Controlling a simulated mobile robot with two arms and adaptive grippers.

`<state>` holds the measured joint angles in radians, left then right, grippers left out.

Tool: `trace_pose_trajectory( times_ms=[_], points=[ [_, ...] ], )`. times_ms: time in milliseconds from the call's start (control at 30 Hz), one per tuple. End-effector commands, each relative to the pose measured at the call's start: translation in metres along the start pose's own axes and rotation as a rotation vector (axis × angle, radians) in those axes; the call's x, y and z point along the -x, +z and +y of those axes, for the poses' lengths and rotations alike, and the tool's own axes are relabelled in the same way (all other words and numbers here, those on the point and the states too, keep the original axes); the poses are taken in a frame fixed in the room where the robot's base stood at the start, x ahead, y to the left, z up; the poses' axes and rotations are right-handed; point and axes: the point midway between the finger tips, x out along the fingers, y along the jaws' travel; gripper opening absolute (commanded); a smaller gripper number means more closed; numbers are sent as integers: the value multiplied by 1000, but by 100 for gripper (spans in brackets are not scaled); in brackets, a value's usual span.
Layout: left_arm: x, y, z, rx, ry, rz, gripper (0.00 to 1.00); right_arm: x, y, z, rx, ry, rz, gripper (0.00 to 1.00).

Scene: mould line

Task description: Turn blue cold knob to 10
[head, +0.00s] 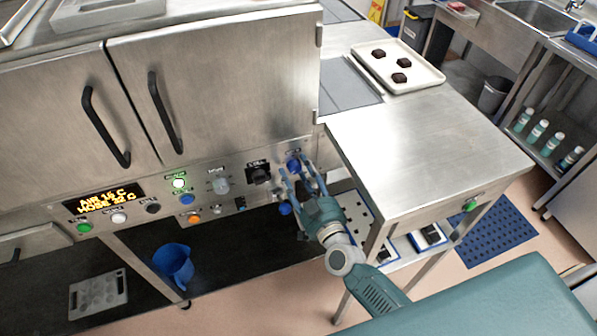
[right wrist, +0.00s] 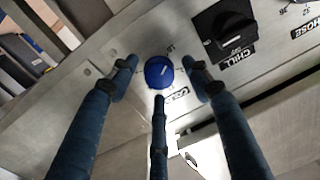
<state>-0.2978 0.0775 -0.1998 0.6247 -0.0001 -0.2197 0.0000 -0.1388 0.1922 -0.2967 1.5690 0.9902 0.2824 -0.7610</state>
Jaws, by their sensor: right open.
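The blue cold knob (head: 293,165) is at the right end of the steel control panel (head: 238,207). In the right wrist view the round blue knob (right wrist: 158,72) carries a short pale pointer line, and its scale numbers are too small to read surely. My right gripper (head: 298,174) is open at the knob. In the right wrist view its fingers (right wrist: 160,74) stand spread around the knob, one on each side and a third at the label side. The third fingertip is very close to the knob; I cannot tell whether it touches. My left gripper is not in view.
A black chill knob (head: 259,174) sits beside the cold knob. A steel table (head: 420,140) stands close on the right, with a white tray (head: 425,82) of dark pieces. A blue jug (head: 173,262) stands below the panel.

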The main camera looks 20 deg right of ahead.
Motion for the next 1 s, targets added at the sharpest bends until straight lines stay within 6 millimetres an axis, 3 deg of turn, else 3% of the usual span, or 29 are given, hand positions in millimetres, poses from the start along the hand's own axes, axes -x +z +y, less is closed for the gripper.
trace_pose_trajectory(
  times_ms=[133, 367, 733, 1000],
  points=[
    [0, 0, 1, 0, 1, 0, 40, 0, 0, 0, 0, 0, 0, 49],
    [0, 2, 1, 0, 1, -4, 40, 0, 0, 0, 0, 0, 1, 5],
    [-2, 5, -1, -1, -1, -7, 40, 0, -2, 0, -29, 1, 7, 4],
    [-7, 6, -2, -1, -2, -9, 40, -1, -2, 1, -176, 0, 18, 4]
  ],
)
